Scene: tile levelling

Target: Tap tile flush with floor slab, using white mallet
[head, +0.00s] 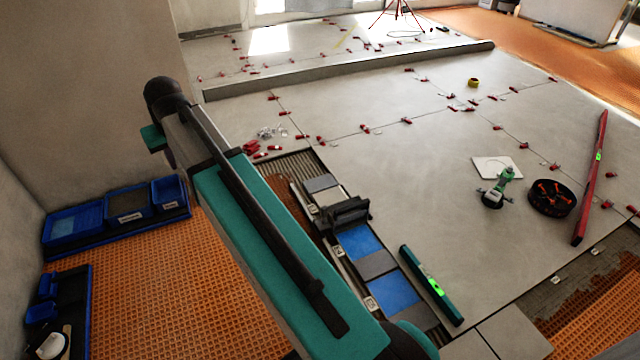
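A white round object with a tan stick-like part (52,346) lies in the black tray at the lower left; it may be the white mallet, but it is cut off by the picture's edge. The large grey floor slab (430,180) fills the middle and right. A ridged bed (290,166) shows beside the slab's left edge. A row of grey and blue panels (358,242) runs along that edge, partly covered by a dark block (346,214). I cannot tell which piece is the tile or whether it is flush.
Blue bins (128,212) and a black tray (84,305) lie on orange matting at left. A green level (431,285), red level (591,178), suction tool (495,187) and black bucket (551,197) lie on the slab. Red clips (365,128) dot the joints.

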